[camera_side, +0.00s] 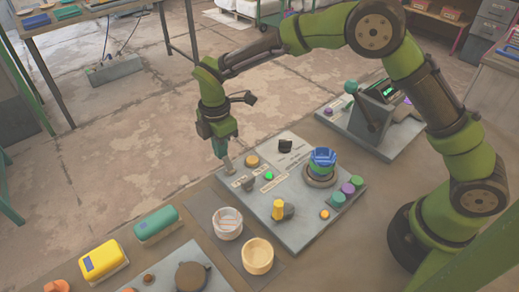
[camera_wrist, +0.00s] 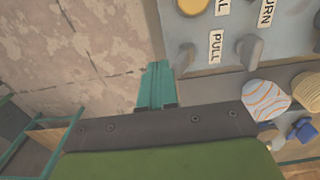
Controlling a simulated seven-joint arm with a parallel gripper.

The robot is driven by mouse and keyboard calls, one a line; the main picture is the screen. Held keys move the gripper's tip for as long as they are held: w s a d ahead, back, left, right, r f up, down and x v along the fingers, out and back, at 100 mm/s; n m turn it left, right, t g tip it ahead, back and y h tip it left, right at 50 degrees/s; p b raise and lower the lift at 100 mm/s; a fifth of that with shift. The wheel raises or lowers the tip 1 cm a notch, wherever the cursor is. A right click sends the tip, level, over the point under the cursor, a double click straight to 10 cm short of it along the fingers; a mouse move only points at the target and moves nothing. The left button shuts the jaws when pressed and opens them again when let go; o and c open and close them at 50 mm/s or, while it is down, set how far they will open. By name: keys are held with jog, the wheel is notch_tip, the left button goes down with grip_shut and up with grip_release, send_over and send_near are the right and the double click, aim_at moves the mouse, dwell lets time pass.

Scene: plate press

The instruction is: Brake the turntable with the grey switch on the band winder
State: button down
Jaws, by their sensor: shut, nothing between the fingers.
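The central grey panel (camera_side: 300,222) carries several controls and a round turntable-like base (camera_side: 320,179) with a blue and green piece on it. Two grey switches stand near its left corner: one (camera_side: 228,164) right beneath my gripper, the other (camera_side: 247,184) nearer the camera. In the wrist view they are a left grey switch (camera_wrist: 185,59) and a right grey switch (camera_wrist: 250,50), with a "PULL" label between them. My gripper (camera_side: 222,152) is shut and empty, pointing down at the panel edge. Its fingertips (camera_wrist: 158,70) appear just left of the left switch; contact cannot be told.
An orange button (camera_side: 251,160), green light (camera_side: 269,176), black knob (camera_side: 285,145) and yellow handle (camera_side: 278,210) stand on the panel. A striped cup (camera_side: 227,223) and a yellow cup (camera_side: 257,256) stand in front. Another lever panel (camera_side: 372,127) is behind right.

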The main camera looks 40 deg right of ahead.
jog(key=shift+s, duration=0.15)
dwell(0.3)
jog(key=shift+s, duration=1.2)
jog(key=shift+w+r, duration=0.2)
jog(key=shift+r, duration=1)
jog(key=shift+w+r, duration=0.2)
jog(key=shift+r, duration=0.95)
jog(key=shift+w+r, duration=0.2)
jog(key=shift+r, duration=1)
